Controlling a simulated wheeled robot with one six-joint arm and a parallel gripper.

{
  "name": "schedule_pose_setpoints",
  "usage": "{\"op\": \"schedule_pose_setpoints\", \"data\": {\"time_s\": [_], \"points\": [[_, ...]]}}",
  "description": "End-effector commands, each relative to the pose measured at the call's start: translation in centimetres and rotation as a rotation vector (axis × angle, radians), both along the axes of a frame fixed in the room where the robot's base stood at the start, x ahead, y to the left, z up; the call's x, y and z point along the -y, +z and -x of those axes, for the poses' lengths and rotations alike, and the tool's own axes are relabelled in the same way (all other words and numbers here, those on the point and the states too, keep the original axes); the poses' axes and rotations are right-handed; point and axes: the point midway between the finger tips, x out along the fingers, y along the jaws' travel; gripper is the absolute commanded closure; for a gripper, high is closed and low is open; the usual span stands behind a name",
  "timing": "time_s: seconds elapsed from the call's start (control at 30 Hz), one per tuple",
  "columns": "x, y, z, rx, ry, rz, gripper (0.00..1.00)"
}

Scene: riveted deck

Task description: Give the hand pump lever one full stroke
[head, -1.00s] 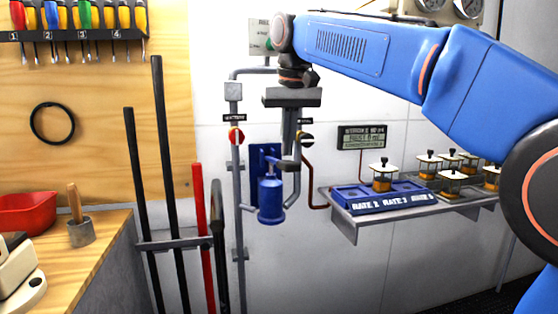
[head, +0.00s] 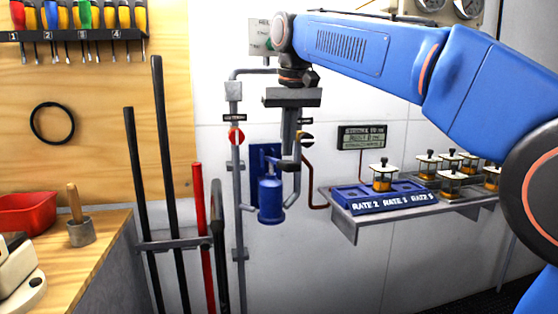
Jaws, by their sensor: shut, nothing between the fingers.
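The hand pump (head: 271,200) is a blue cylinder on a blue wall plate, between grey pipes in the middle of the head view. Its lever is mostly hidden; I cannot make out its angle behind my gripper. My gripper (head: 290,165) points down in front of the pump's upper right side. Its fingers are shut with nothing between them, and the tips are at about the height of the pump's top. I cannot tell whether they touch the lever.
A red valve knob (head: 236,136) sits on the left pipe, and a black one (head: 306,139) is right of my gripper. A shelf (head: 345,219) with a blue tray (head: 345,199) and several small jars stands right. Long bars in a rack (head: 175,243) stand left.

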Motion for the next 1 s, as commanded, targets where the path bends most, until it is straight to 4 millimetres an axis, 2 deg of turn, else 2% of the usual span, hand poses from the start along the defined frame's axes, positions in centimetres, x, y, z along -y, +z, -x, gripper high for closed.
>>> {"op": "schedule_pose_setpoints", "data": {"time_s": [0.57,1.0], "points": [[0.0,-0.2,0.0,-0.001,0.0,0.0,1.0],[0.0,-3.2,0.0,-0.001,0.0,0.0,1.0]]}}
